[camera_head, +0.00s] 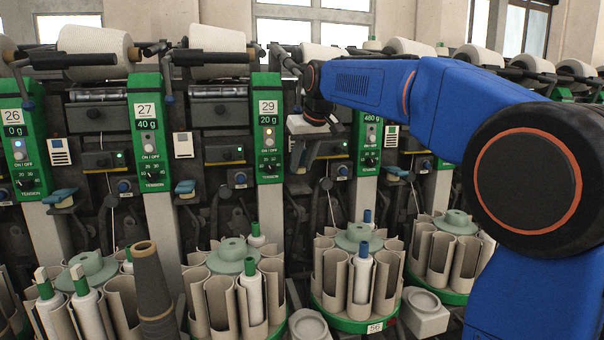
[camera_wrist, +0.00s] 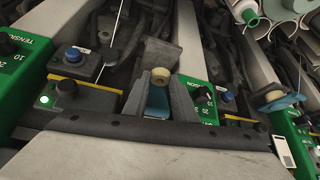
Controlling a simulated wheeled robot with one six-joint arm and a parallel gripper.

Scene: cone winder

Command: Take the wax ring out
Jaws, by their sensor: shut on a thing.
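The wax ring (camera_wrist: 161,79), small and cream-coloured, sits between the two dark fingertips of my gripper (camera_wrist: 160,88) in the wrist view. My gripper is shut on it. A blue holder (camera_wrist: 156,104) shows between the fingers, just below the ring in the picture. I cannot tell whether the ring still touches this holder. In the head view my gripper (camera_head: 303,158) points down in front of the winder, right of the green panel marked 29 (camera_head: 268,125). The ring is too small to make out there.
Another cream ring (camera_wrist: 271,97) sits at a blue holder at the right of the wrist view. Green tension panels (camera_head: 149,130) stand close on both sides. Below are round bobbin magazines (camera_head: 357,270) and a tall dark cone (camera_head: 152,290).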

